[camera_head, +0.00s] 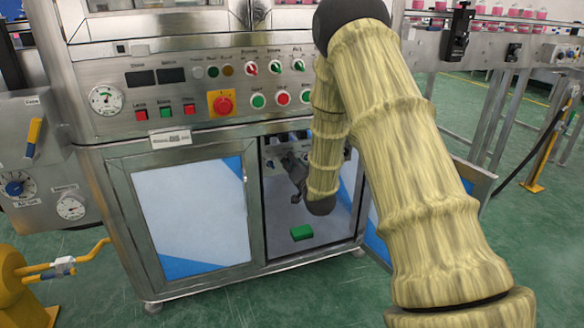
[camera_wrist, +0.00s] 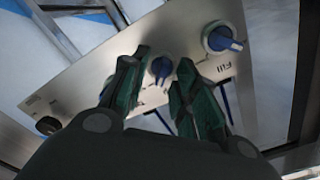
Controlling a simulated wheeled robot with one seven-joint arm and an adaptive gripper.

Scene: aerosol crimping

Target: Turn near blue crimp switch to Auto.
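A blue switch knob (camera_wrist: 161,68) on a slanted metal panel (camera_wrist: 185,28) shows in the wrist view between the two green-padded fingers of my gripper (camera_wrist: 158,78). The fingers are apart, one on each side of the knob; whether they touch it I cannot tell. A label for this knob is not readable, and its setting is unclear. A second blue knob (camera_wrist: 222,39) sits to the right, near the printed word "Fill". In the head view my gripper (camera_head: 291,170) is a dark shape inside the open cabinet, partly hidden by my arm; the switches cannot be made out there.
The cabinet's door frame (camera_head: 254,215) is close to the left of my arm, and an open door (camera_head: 477,182) stands to the right. A green block (camera_head: 302,232) lies low inside. A dark round knob (camera_wrist: 48,125) is at the panel's left end. A red emergency button (camera_head: 223,104) is above.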

